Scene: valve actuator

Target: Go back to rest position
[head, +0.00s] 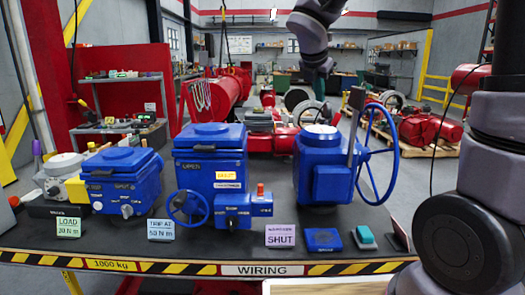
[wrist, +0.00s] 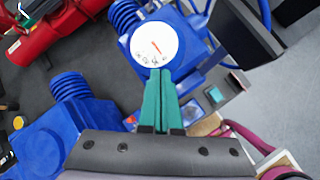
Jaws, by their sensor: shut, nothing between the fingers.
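My gripper (wrist: 160,73) shows in the wrist view with its two green fingers together and nothing between them. The fingertips overlap the lower edge of a white round dial with a red needle (wrist: 154,43); I cannot tell how far above it they are. In the head view my arm comes down from the top, and the gripper (head: 318,88) is above the right-hand blue actuator (head: 320,170). That actuator has a white top and a large blue handwheel (head: 395,155) on its right side.
More blue actuators (head: 120,180) (head: 210,160) stand on the dark bench (head: 200,245) with label cards, including a pink SHUT card (head: 281,235). A teal button box (head: 364,236) sits near the front edge. Open space lies above the actuators.

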